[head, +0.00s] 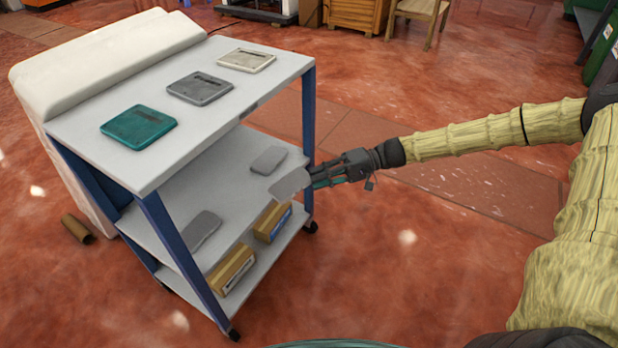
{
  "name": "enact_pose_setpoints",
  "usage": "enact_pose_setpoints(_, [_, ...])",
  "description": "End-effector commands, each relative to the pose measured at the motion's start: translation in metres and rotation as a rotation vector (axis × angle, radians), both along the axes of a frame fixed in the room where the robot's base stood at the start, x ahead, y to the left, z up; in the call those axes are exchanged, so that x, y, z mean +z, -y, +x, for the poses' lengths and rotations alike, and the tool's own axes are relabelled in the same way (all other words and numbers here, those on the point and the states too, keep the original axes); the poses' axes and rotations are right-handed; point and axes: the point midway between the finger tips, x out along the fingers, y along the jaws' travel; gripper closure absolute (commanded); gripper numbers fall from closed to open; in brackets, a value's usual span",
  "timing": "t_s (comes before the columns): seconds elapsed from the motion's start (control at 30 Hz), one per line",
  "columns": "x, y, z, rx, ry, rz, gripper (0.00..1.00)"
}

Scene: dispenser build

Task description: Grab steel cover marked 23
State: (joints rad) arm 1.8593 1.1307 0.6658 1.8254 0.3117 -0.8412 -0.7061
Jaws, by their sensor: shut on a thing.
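My gripper (318,178) is shut on a thin flat grey steel cover (289,186), at the right side of the cart. It holds the cover by one edge, near the middle shelf's front edge. Two similar flat grey covers lie on the middle shelf, one at the back (268,160) and one at the front left (201,230). No number is readable on any of them, so I cannot tell which is marked 23.
The cart's white top (262,82) bears a teal housing (138,127), a grey housing (200,88) and a cream housing (247,60). Two cardboard boxes (232,269) (272,222) stand on the bottom shelf. Blue posts (308,130) frame the shelves. Red floor to the right is clear.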

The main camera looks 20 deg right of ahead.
Motion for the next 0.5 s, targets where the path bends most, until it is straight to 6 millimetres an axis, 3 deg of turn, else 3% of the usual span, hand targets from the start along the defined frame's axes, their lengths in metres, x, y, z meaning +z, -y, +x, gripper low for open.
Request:
enact_pose_setpoints(0.3, [0.014,0.032,-0.004,-0.001,-0.001,0.000,1.00])
enact_pose_setpoints(0.5, [0.014,0.038,-0.005,0.001,-0.001,0.001,1.00])
